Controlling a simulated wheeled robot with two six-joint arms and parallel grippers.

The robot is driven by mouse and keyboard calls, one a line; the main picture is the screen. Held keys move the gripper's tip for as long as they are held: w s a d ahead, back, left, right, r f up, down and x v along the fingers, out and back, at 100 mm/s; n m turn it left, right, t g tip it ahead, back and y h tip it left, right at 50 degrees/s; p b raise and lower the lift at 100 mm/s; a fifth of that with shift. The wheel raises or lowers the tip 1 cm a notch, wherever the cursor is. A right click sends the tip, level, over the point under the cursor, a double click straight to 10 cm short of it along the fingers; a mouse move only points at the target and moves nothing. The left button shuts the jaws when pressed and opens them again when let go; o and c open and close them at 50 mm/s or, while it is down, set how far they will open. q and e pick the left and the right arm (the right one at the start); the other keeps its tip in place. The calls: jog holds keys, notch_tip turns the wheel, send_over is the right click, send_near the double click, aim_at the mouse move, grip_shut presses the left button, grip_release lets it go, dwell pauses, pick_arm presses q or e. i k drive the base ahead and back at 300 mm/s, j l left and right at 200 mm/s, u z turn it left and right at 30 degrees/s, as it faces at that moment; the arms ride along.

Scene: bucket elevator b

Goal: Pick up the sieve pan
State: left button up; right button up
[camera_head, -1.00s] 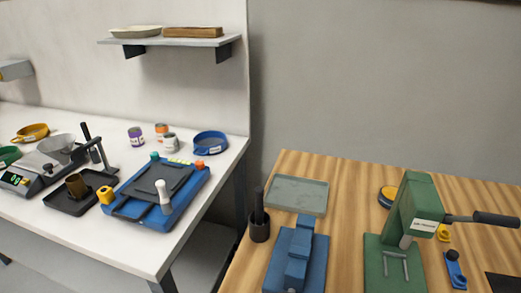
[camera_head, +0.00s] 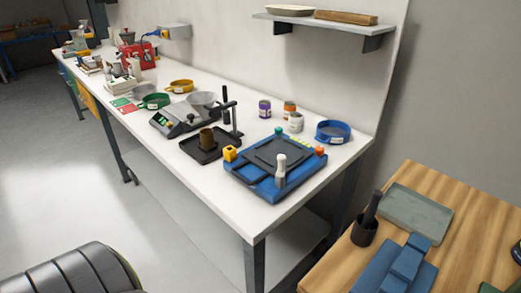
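Three round, shallow, sieve-like pans with white labels stand on the white bench; the labels are too small to read. A blue pan (camera_head: 333,132) sits at the bench's right end, near the wall. A yellow pan (camera_head: 180,86) sits further along, behind the scale. A green pan (camera_head: 154,101) sits nearer the front edge, left of the scale. I cannot tell which one is the sieve pan. Neither of my grippers is in view.
The white bench (camera_head: 245,212) also holds a scale (camera_head: 171,122) with a funnel, a black tray (camera_head: 199,151) with a brown cup, a blue board (camera_head: 262,187) and small jars. A wooden table (camera_head: 472,224) stands at right. Clear floor (camera_head: 60,190) lies left.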

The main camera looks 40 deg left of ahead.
aim_at(138, 92)
jog(key=u, duration=2.15)
jog(key=i+j+z, duration=0.1)
jog(key=z, duration=0.35)
jog(key=j+z, duration=0.1)
jog(key=z, duration=0.4)
jog(key=i+j+z, duration=0.1)
jog(key=z, duration=0.35)
jog(key=i+j+z, duration=0.1)
jog(key=j+z, duration=0.25)
jog(key=j, duration=0.5)
jog(key=j+z, duration=0.35)
jog(key=j, duration=0.5)
jog(key=k+j+z, duration=0.1)
jog(key=j+z, duration=0.3)
jog(key=j, duration=0.45)
